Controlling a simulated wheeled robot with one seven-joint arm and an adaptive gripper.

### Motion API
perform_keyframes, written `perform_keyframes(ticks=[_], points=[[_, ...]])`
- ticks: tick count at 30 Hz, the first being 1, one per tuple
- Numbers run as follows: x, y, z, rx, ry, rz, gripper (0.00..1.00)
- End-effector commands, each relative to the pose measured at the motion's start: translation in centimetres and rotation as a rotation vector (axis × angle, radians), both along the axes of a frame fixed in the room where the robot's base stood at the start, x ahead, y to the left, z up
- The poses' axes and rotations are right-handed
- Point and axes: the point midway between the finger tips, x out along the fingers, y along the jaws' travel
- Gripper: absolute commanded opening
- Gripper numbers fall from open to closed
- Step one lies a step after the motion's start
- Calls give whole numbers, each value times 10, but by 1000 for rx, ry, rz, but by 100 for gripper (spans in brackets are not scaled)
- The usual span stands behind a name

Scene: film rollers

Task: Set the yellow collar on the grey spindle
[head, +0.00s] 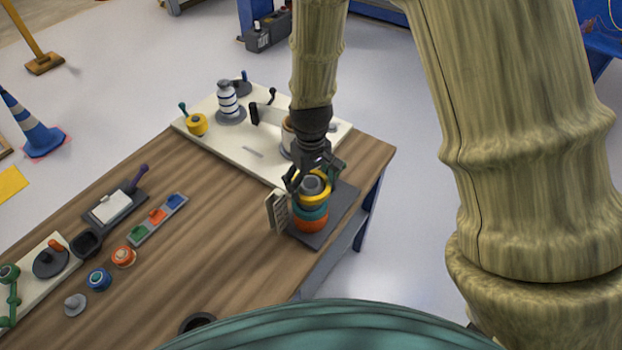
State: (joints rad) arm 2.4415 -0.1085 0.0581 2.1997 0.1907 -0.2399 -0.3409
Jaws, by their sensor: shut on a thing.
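The yellow collar (322,201) is held in my gripper (311,184) at the right end of the wooden table. My gripper's dark fingers come down from above and are shut on the collar. The top of the grey spindle (311,185) shows inside the yellow ring, so the collar appears to be around it. Below the yellow collar are a teal collar (311,214) and an orange collar (311,225), stacked on a dark square base (335,212). I cannot tell whether the yellow collar touches the teal one. The fingers hide part of the yellow collar.
A cream slatted block (277,210) stands close left of the stack. A white board (222,144) behind carries a striped roller (228,98) and a yellow knob (197,124). Small parts and trays lie at the left. The wooden table (215,255) has clear room in its middle.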

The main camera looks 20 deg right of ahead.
Motion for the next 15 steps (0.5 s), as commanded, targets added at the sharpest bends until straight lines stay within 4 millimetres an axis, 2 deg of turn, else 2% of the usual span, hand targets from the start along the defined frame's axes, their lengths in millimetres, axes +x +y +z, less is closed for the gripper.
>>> perform_keyframes(ticks=[15], points=[[0,0,-29,1,1,0,60]])
